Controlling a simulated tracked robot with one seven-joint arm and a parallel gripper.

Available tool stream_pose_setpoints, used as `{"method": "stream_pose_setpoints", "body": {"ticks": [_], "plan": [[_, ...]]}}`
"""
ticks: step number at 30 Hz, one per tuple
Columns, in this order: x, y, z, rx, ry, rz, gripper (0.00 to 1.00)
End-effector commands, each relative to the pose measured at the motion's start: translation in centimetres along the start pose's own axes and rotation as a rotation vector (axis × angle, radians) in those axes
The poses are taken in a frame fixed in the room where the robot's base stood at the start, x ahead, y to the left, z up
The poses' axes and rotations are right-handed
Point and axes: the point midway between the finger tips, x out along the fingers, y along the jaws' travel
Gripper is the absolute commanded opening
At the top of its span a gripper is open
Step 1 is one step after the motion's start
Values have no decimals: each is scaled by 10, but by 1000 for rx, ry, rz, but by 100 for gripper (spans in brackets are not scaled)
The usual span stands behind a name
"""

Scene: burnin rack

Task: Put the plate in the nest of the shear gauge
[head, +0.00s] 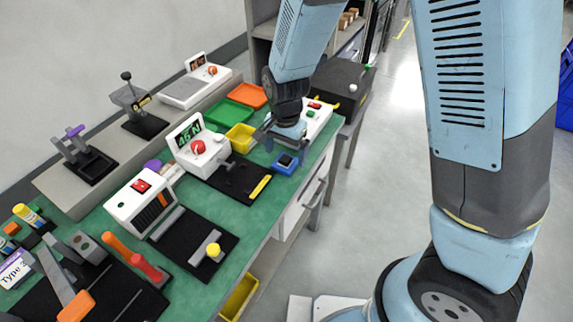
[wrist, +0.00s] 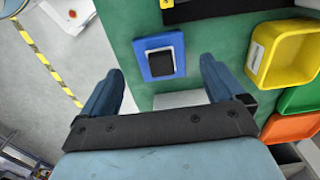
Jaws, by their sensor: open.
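The plate appears to be the small dark square piece (wrist: 161,62) lying on a blue holder (wrist: 142,72) in the wrist view. In the head view the dark piece (head: 287,160) and blue holder (head: 279,170) sit near the bench's right edge. My gripper (head: 285,139) is above and behind the holder; its open, empty fingers (wrist: 163,68) appear on either side of the holder in the wrist view, apart from it. The gauge (head: 203,150), white with a "46 N" display and red knob, stands left of the holder on a black base (head: 232,179). Its nest is not clearly distinguishable.
A yellow bin (head: 241,138), green tray (head: 229,114) and orange tray (head: 250,95) stand behind the gauge. A white box with buttons (head: 318,113) is close beside my gripper. Another white device (head: 142,200) and tools crowd the near bench.

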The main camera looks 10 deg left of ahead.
Motion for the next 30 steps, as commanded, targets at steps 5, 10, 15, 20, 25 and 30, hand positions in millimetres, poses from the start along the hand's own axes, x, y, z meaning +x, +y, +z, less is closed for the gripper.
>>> {"method": "stream_pose_setpoints", "body": {"ticks": [5,10,15,20,25,30], "plan": [[23,-1,0,0,-1,2,96],[34,-1,0,0,0,0,96],[35,-1,0,-1,0,-1,96],[35,-1,0,-1,0,0,90],[35,-2,0,-1,0,0,74],[35,-2,0,-1,0,0,57]]}}
